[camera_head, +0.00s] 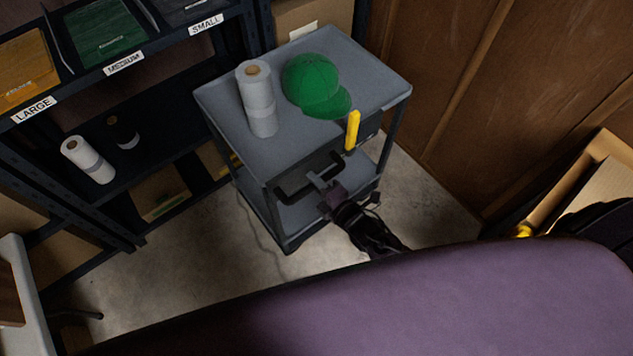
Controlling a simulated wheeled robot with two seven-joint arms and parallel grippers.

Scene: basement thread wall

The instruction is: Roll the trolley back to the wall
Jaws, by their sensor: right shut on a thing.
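A grey two-tier trolley (222,104) stands on the concrete floor between the shelving and the wooden wall (455,75). On its top are a white roll (259,100) standing upright and a green cap (311,80). A yellow upright piece (352,130) is at its near edge. A black handle (293,190) runs along the trolley's near side. My right gripper (320,183) is at this handle, shut on it. My left gripper is out of view.
A cardboard box (310,20) is behind the trolley. An open box (585,185) is at the right. Bare floor (190,255) lies at front left.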

